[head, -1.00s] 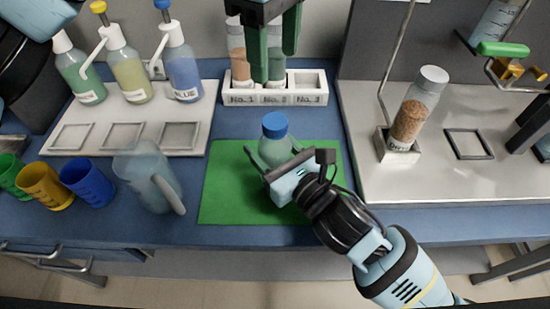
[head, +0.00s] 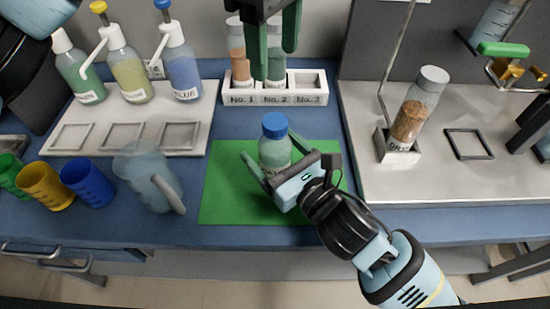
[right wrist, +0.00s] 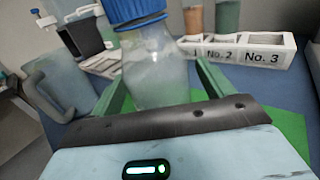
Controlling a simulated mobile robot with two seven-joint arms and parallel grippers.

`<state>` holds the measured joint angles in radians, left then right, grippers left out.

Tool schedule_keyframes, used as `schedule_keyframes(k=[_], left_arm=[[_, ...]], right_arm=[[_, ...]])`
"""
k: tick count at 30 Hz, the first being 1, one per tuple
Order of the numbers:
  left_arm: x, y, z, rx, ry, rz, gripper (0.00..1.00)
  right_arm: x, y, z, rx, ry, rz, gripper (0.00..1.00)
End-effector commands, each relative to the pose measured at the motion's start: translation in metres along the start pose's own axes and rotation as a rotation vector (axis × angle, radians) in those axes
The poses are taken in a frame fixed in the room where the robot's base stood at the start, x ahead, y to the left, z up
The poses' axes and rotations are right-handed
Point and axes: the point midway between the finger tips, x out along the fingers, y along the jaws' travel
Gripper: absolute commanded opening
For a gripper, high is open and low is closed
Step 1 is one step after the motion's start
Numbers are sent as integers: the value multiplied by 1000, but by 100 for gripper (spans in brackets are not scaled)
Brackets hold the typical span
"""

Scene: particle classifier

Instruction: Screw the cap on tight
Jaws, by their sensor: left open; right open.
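A clear bottle (head: 272,153) stands upright on the green mat (head: 222,200), with a blue cap (head: 275,125) on its top. I cannot tell how tight the cap sits. My right gripper (head: 276,160) is open, its green fingers on either side of the bottle's body and apart from it. In the right wrist view, the bottle (right wrist: 155,75) stands between the open fingers, with the blue cap (right wrist: 133,12) cut off by the top edge. My left gripper (head: 273,65) is open and empty, high up in front of the numbered rack.
A white rack (head: 275,98) marked No. 1 to No. 3 stands behind the mat, with bottles in No. 1 and No. 2. A clear jug (head: 148,178) stands left of the mat. A bottle of brown grains (head: 415,110) leans in a holder at right.

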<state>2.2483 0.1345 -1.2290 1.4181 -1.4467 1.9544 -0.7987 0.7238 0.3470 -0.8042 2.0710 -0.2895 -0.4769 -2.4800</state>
Motion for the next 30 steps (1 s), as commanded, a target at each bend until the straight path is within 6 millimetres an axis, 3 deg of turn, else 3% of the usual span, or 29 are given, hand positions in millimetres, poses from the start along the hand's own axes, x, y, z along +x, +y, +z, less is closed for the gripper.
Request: schedule_keyframes(k=[6, 12, 30], left_arm=[[0, 0, 0, 0, 0, 0, 55], [0, 0, 0, 0, 0, 0, 55], [0, 0, 0, 0, 0, 0, 55]], right_arm=[[-36, 0, -1, -1, 3, 1, 80], [-60, 0, -1, 0, 3, 0, 80], [-67, 0, 0, 1, 2, 1, 80]])
